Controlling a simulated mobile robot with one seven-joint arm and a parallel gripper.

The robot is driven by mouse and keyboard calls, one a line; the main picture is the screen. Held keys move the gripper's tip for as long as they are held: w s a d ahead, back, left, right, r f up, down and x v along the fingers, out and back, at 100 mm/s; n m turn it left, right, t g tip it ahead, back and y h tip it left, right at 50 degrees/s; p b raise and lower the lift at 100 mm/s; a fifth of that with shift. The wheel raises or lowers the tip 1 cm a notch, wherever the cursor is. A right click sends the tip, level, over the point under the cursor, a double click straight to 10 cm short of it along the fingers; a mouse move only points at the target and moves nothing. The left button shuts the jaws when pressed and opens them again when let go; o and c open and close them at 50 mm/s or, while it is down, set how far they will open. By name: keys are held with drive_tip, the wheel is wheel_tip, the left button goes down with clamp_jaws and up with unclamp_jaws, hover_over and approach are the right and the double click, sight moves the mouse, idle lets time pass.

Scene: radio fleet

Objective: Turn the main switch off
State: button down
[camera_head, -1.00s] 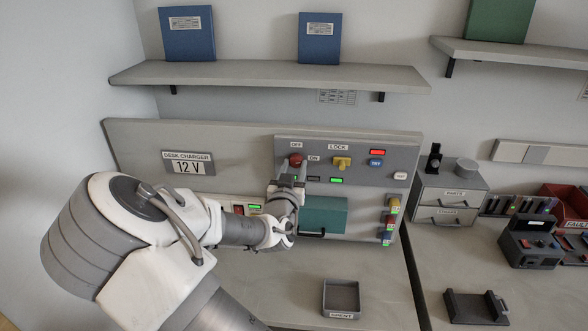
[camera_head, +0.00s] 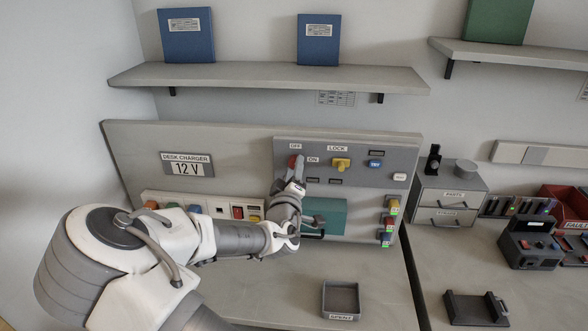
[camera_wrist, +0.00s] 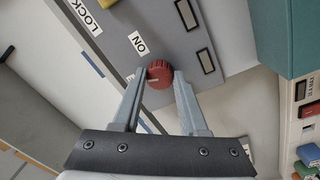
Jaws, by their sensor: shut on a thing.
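The main switch is a round red knob (camera_head: 293,161) on the grey upper panel (camera_head: 350,148), between the OFF label (camera_head: 296,146) and the ON label (camera_head: 313,160). In the wrist view the knob (camera_wrist: 160,75) sits between my two fingertips, with a pale mark on its face. My gripper (camera_head: 298,167) is shut on the knob, one finger on each side; it also fills the lower wrist view (camera_wrist: 160,82). My fingers hide part of the knob in the head view. The indicator windows (camera_head: 336,182) on the panel look dark.
A yellow LOCK knob (camera_head: 341,164) and a blue TRY button (camera_head: 376,164) sit right of the switch. A teal box (camera_head: 330,215) is below. Colored battery-like modules (camera_head: 387,223) with green lights stand at the right. An empty tray (camera_head: 341,297) lies on the desk.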

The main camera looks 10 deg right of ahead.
drive_tip(key=shift+n, duration=2)
drive_tip(key=shift+c, duration=2.2)
unclamp_jaws()
drive_tip(key=shift+s, duration=0.15)
drive_tip(key=r+p+v, duration=0.1)
drive_tip(key=p+v, duration=0.7)
drive_tip(key=v, duration=0.9)
drive_tip(key=shift+f, duration=0.5)
drive_tip(key=shift+s+d, duration=0.1)
drive_tip(key=shift+d, duration=0.05)
